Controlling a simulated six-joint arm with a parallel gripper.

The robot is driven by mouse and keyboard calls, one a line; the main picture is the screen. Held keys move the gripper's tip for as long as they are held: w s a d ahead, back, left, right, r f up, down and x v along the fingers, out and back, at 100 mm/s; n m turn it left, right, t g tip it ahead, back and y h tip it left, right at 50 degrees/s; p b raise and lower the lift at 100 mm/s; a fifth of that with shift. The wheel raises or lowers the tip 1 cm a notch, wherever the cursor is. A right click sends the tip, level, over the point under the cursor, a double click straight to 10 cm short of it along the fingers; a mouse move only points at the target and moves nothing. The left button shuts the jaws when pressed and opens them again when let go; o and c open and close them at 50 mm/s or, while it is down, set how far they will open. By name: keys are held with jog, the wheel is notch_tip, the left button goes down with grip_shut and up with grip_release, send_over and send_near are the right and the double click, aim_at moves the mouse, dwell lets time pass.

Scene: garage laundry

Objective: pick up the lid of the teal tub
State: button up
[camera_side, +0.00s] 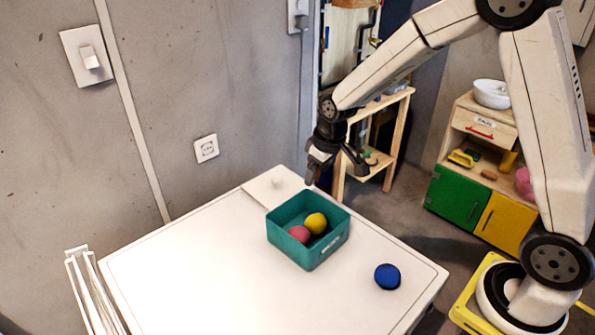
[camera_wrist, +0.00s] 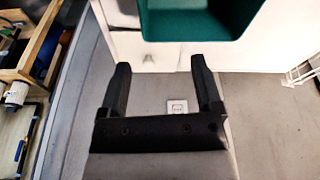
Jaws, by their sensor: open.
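The teal tub (camera_side: 312,249) stands open on the white table, with a yellow ball (camera_side: 316,223) and a pink ball (camera_side: 299,234) inside. A flat whitish lid (camera_side: 258,190) with a small knob lies on the table behind the tub, near the back edge. My gripper (camera_side: 335,174) is open and empty, above and to the right of the lid, by the table's far edge. In the wrist view the tub (camera_wrist: 195,25) shows at the top, beyond my open fingers (camera_wrist: 161,66). The pale lid is hard to tell from the table there.
A blue ball (camera_side: 387,276) lies on the white table (camera_side: 200,280) to the right of the tub. The table's left and front are clear. A wooden shelf (camera_side: 385,110) stands behind, a toy cabinet (camera_side: 470,170) at the right. A grey wall borders the table's back left.

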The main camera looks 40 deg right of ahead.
aim_at(277, 179)
jog(key=w+d+f+n, duration=0.1)
jog(key=w+f, duration=0.2)
jog(key=w, duration=0.5)
jog(key=w+d+f+n, duration=0.1)
jog(key=w+f, duration=0.2)
jog(key=w, duration=0.4)
jog(key=shift+w+d+n+y, duration=0.3)
jog(key=shift+w+d+y, duration=0.05)
jog(key=shift+y, duration=0.05)
jog(key=shift+f, duration=0.2)
jog(key=shift+x, duration=1.15)
jog(key=shift+a, duration=0.1)
jog(key=shift+x, duration=2.6)
grip_shut()
